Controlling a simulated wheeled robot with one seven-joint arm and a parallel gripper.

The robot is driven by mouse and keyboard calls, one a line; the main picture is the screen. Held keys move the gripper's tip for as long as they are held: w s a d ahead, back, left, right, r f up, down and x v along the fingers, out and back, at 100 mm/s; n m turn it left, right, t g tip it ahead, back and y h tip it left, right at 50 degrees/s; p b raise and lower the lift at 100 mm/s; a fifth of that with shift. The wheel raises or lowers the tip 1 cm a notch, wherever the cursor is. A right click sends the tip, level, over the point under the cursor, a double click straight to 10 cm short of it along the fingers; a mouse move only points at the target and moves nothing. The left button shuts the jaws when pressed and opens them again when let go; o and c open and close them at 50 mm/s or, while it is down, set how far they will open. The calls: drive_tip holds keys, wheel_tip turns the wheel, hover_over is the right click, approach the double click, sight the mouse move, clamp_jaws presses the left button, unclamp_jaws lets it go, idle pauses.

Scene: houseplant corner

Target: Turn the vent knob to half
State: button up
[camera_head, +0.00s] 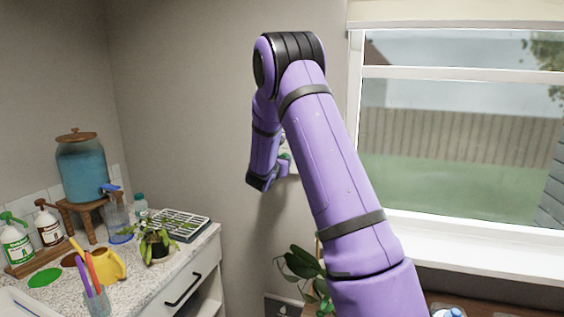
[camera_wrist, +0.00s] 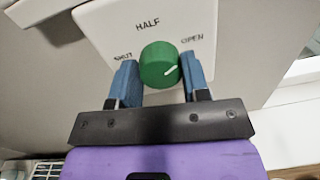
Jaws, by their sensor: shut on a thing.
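The vent knob (camera_wrist: 160,66) is a round green knob on a white plate (camera_wrist: 112,22) in the wrist view. The plate reads SHUT at left, HALF at top and OPEN at right. The knob's short white pointer line slants up and to the right, toward the OPEN side. My gripper (camera_wrist: 158,68) is shut on the knob, with one blue finger on each side. In the head view my purple arm hides most of the plate and knob on the back wall.
A window (camera_head: 460,130) with a white sill is right of my arm. A leafy plant (camera_head: 303,266) stands below my arm.

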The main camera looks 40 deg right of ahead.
drive_tip(key=n, duration=1.1)
drive_tip(key=shift+f+n, duration=0.15)
drive_tip(key=shift+n, duration=0.15)
drive_tip(key=shift+t, duration=0.4)
drive_tip(key=o, duration=0.9)
drive_tip(key=v, duration=1.1)
drive_tip(key=shift+w, duration=0.15)
